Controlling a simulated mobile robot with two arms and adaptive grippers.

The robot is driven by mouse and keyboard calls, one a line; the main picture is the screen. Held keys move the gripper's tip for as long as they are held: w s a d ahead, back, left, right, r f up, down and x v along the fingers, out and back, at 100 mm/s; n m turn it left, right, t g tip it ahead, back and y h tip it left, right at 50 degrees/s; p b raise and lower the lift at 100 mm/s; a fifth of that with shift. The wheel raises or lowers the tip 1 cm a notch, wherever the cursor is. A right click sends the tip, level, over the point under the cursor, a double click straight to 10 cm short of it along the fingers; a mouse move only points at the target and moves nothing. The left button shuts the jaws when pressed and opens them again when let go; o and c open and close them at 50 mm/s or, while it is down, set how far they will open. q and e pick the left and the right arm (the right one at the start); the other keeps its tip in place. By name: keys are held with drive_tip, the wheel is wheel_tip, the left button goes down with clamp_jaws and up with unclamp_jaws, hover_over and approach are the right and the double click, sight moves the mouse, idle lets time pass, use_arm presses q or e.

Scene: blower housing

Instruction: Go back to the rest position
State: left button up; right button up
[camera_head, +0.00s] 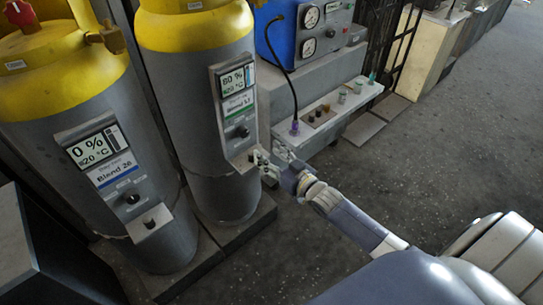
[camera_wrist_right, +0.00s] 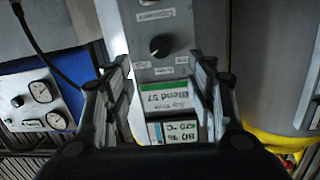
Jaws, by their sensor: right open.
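My right gripper (camera_head: 270,163) reaches in from the lower right and is just in front of the lower part of the control panel (camera_head: 236,110) on the right-hand gas cylinder (camera_head: 195,75). In the right wrist view its two fingers stand apart (camera_wrist_right: 165,100) with nothing held between them. The panel shows between and beyond the fingers, upside down, with a black knob (camera_wrist_right: 160,46), a green-striped label and a display reading 80 %. Whether the fingers touch the panel, I cannot tell. My left gripper is not in view.
A second yellow-topped cylinder (camera_head: 85,120) with a 0 % display stands on the left. A blue gauge box (camera_head: 300,35) sits behind, above a grey ledge (camera_head: 330,112) with sockets and a plugged black cable. Open floor (camera_head: 430,150) lies to the right.

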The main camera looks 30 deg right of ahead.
drive_tip(key=shift+s, duration=0.25)
drive_tip(key=shift+d, duration=0.1)
drive_tip(key=s+f+g+h, duration=0.1)
drive_tip(key=s+f+g, duration=0.2)
drive_tip(key=s+f, duration=0.55)
drive_tip(key=s+f+g+h, duration=0.15)
drive_tip(key=s+f, duration=0.25)
drive_tip(key=f, duration=0.9)
drive_tip(key=s+f+g, duration=0.4)
drive_tip(key=s+f, duration=0.3)
drive_tip(key=f, duration=0.4)
drive_tip(key=s+a+f+g, duration=0.2)
drive_tip(key=s+f, duration=0.2)
drive_tip(key=s, duration=0.6)
drive_tip(key=s+a+f+n+g, duration=0.1)
drive_tip(key=s+f, duration=0.4)
drive_tip(key=s, duration=0.5)
drive_tip(key=s+a+f+g, duration=0.3)
drive_tip(key=s+f+g, duration=0.1)
drive_tip(key=s, duration=0.6)
drive_tip(key=shift+s+f, duration=0.4)
drive_tip(key=shift+f, duration=0.2)
drive_tip(key=shift+h, duration=0.25)
